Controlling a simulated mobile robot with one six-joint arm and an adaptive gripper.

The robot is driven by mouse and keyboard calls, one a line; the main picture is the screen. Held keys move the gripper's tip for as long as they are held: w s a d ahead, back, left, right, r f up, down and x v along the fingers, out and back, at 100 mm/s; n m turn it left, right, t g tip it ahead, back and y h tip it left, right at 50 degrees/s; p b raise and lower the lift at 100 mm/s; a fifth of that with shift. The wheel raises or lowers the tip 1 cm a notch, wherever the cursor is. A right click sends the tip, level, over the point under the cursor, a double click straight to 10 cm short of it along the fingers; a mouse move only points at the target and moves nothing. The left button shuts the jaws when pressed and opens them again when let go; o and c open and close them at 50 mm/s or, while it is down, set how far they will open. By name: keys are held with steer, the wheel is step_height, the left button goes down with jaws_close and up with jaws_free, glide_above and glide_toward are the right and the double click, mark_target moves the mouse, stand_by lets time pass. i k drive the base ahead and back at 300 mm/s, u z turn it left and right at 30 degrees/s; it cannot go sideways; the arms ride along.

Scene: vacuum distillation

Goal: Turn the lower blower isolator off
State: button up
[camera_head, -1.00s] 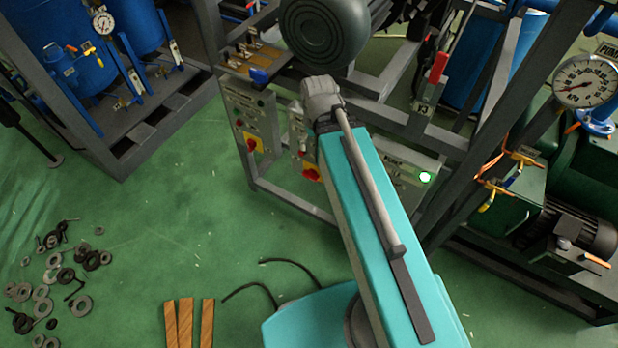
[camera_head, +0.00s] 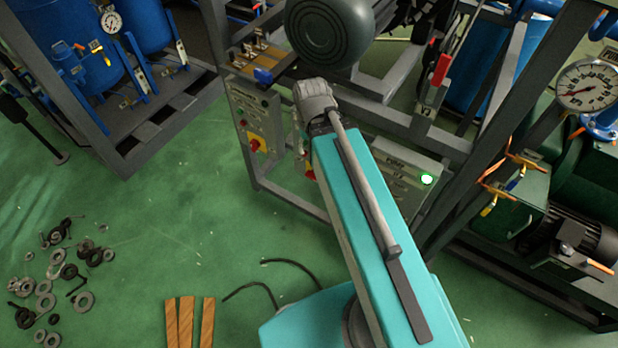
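A grey control panel (camera_head: 250,112) on the frame carries a red-and-yellow rotary isolator (camera_head: 257,145). A second red isolator (camera_head: 308,171) shows as a sliver beside my teal arm, which covers most of it and its panel. I cannot read the labels to tell which one is the lower blower isolator. My arm reaches up from the bottom to the grey joint near the frame. My gripper is not visible; it may be hidden behind the arm.
A grey box (camera_head: 398,156) with a lit green lamp (camera_head: 427,179) sits right of my arm. A dark rounded motor housing (camera_head: 328,28) hangs above the joint. Washers (camera_head: 84,299) and wooden strips (camera_head: 186,322) lie on the floor. The green floor at left centre is clear.

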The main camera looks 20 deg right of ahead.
mark_target(309, 174)
steer(key=u, duration=0.25)
steer(key=k, duration=1.65)
steer(key=z, duration=0.65)
steer(key=i, duration=1)
steer(key=u, duration=0.05)
